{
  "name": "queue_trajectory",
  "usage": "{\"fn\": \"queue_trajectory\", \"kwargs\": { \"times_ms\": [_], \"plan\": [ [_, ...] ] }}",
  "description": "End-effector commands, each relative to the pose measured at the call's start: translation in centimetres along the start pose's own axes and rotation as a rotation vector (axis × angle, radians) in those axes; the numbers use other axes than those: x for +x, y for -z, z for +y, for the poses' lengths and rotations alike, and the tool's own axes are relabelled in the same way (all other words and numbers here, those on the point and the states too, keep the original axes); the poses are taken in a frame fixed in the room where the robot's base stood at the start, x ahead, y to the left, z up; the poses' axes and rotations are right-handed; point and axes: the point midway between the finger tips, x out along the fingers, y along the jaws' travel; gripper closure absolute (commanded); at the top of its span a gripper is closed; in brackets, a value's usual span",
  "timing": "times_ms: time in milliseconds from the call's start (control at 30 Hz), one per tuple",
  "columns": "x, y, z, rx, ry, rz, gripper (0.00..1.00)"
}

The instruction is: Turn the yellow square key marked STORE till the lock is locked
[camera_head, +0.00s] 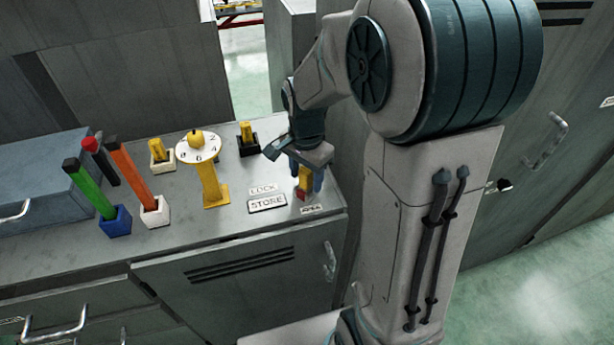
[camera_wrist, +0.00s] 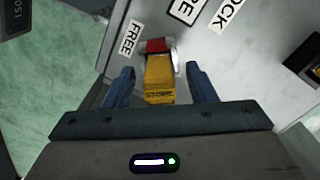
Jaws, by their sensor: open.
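The yellow square key (camera_head: 305,182) stands at the right front of the grey cabinet top, with a red part at its base. In the wrist view the key (camera_wrist: 160,80) lies between my fingers, its red part (camera_wrist: 158,46) beyond it. My gripper (camera_wrist: 160,68) is open, one blue finger on each side of the key, with a visible gap at both sides. In the head view my gripper (camera_head: 306,176) comes down over the key and hides part of it. A STORE plate (camera_head: 267,204) and a LOCK label (camera_head: 263,189) lie left of the key; a FREE label (camera_head: 312,210) lies in front.
A yellow stand with a white numbered dial (camera_head: 198,147) is to the left. Yellow pieces stand in a black holder (camera_head: 249,146) and a white holder (camera_head: 161,161). Green and orange bars stand in blue (camera_head: 116,222) and white (camera_head: 155,213) holders. The cabinet edge is close by.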

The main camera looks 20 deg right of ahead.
Motion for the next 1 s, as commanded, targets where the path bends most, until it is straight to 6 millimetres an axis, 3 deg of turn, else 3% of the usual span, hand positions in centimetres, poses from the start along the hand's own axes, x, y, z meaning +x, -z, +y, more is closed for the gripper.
{"fn": "queue_trajectory", "kwargs": {
  "times_ms": [133, 433, 567, 600, 700, 733, 767, 1000],
  "plan": [
    [1.02, -0.03, 0.04, 0.000, -0.001, -0.001, 0.49],
    [1.20, -0.04, 0.00, -0.001, 0.000, 0.000, 0.49],
    [1.19, -0.04, 0.00, -0.001, 0.000, 0.000, 0.82],
    [1.19, -0.04, 0.00, -0.001, 0.000, 0.000, 0.83],
    [1.18, -0.04, 0.00, -0.001, 0.000, 0.000, 0.83],
    [1.17, -0.04, 0.00, -0.001, 0.000, 0.000, 0.53],
    [1.17, -0.04, 0.00, -0.001, 0.001, 0.000, 0.49],
    [1.16, -0.03, 0.00, -0.001, 0.001, 0.000, 0.49]
  ]
}}
